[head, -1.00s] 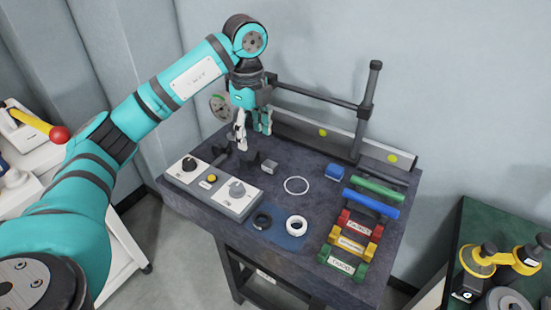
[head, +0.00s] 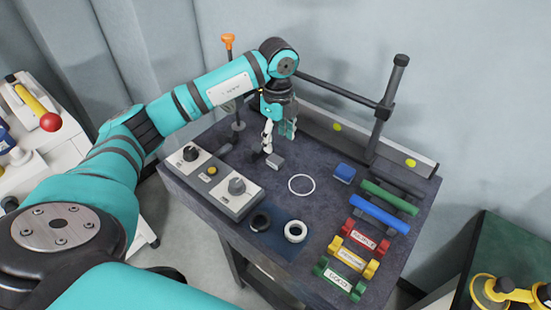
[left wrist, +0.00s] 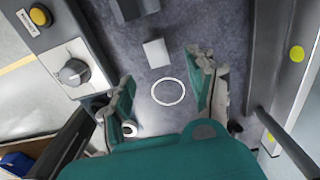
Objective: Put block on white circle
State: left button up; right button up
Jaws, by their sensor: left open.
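A small grey block (head: 276,161) stands on the dark table near my left gripper. It also shows in the left wrist view (left wrist: 156,53) as a pale face. A blue block (head: 344,172) lies right of the circle. My left gripper (head: 278,143) is open and empty, pointing down above the table by the grey block. Both its fingers (left wrist: 165,70) show in the left wrist view. My right gripper is not in view.
A control box (head: 237,187) with knobs stands at the left. Dark (head: 260,222) and white (head: 295,231) rings lie on a blue mat. Coloured handles (head: 379,214) fill the right side. A rail and post (head: 388,110) line the back.

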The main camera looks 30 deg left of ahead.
aim_at(275, 159)
pick_arm(q)
notch_tip(275, 159, down, 2)
jog(key=shift+f, duration=0.1)
jog(key=shift+s+f+p, duration=0.1)
jog(key=shift+f+p, duration=0.25)
jog(key=shift+f, duration=0.05)
jog(key=f, duration=0.2)
jog(key=f+p, duration=0.1)
jog(key=shift+s+a+f, duration=0.1)
jog(key=shift+a+f, duration=0.1)
jog(key=shift+f, duration=0.6)
grip_shut()
